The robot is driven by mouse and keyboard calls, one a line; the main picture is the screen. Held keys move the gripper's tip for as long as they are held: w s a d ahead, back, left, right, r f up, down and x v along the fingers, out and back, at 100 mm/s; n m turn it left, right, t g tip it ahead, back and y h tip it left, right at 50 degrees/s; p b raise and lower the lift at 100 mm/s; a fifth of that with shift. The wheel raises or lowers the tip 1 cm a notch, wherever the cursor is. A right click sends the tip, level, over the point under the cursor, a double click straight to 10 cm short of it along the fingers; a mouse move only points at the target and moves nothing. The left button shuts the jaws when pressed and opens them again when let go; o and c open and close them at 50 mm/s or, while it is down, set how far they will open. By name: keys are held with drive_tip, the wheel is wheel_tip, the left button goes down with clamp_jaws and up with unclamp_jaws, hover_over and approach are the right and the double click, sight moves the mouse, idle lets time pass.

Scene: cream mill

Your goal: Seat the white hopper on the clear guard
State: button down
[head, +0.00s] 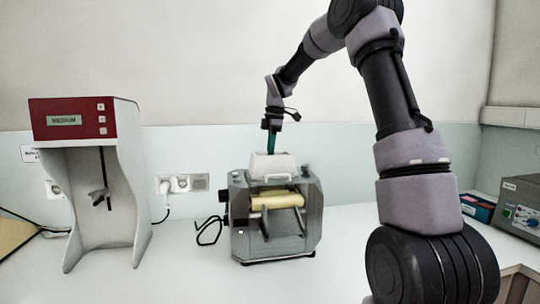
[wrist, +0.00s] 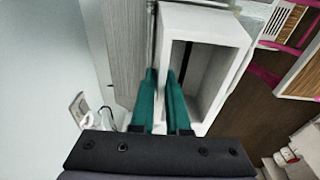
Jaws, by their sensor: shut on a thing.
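The white hopper (head: 272,167) is at the top of the grey mill (head: 240,215), above its yellow roller (head: 276,200). My gripper (head: 271,146) comes down from above, shut on the hopper's rim with its green fingers. In the wrist view my gripper (wrist: 162,78) has one finger inside the hopper's opening and the other outside its wall. The hopper (wrist: 238,35) shows there as a white rectangular frame, looking upright in the head view. The clear guard is hard to pick out; I cannot tell whether the hopper touches it.
A red and white machine (head: 70,119) marked MEDIUM stands at the left. Wall sockets (head: 181,183) and a black cable (head: 208,231) are behind the mill's left side. A grey instrument (head: 519,210) is at the far right.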

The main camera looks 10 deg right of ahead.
drive_tip(key=shift+f, duration=0.1)
drive_tip(key=c, duration=0.8)
unclamp_jaws()
drive_tip(key=r, duration=0.3)
drive_tip(key=d+r, duration=0.1)
drive_tip(key=r, duration=0.6)
drive_tip(key=shift+d+r, duration=0.15)
drive_tip(key=shift+r, duration=0.2)
